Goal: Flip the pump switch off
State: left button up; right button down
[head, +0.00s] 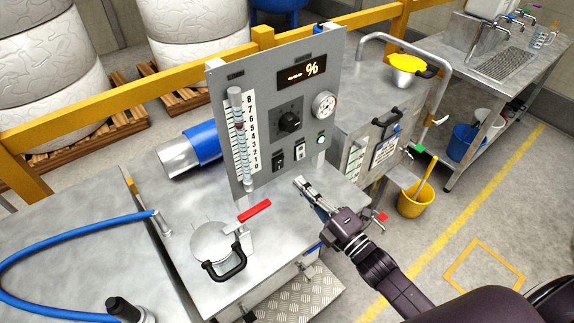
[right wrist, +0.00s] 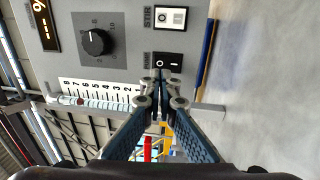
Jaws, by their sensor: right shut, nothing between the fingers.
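The pump switch (head: 278,160) is a small black rocker low on the grey control panel (head: 217,110). In the right wrist view the pump switch (right wrist: 169,64) carries O and I marks; I cannot tell which side is pressed in. A white stir switch (head: 300,148) sits beside it, and the stir switch also shows in the right wrist view (right wrist: 172,18). My right gripper (head: 301,184) is shut and empty, a little in front of and below the switches. In the right wrist view its fingertips (right wrist: 162,88) show just below the pump switch; contact cannot be told. My left gripper is not in view.
A black dial (head: 289,122), a round gauge (head: 323,105) and a lit green lamp (head: 321,139) are near the switches. A flow tube (head: 241,135) stands on the panel's left. A red-handled valve (head: 255,211) and a lidded port (head: 212,241) are below on the bench.

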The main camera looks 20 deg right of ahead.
aim_at(280, 162)
jog(key=p+x, duration=0.1)
jog(key=x, duration=0.5)
jog(key=shift+w+a+r+p, duration=0.1)
jog(key=shift+w+a+p, duration=0.05)
jog(key=shift+w+p, duration=0.15)
jog(key=shift+w+a+r+g+p, duration=0.15)
jog(key=shift+r+g+p, duration=0.2)
jog(key=shift+p, duration=0.65)
jog(key=shift+f, duration=0.3)
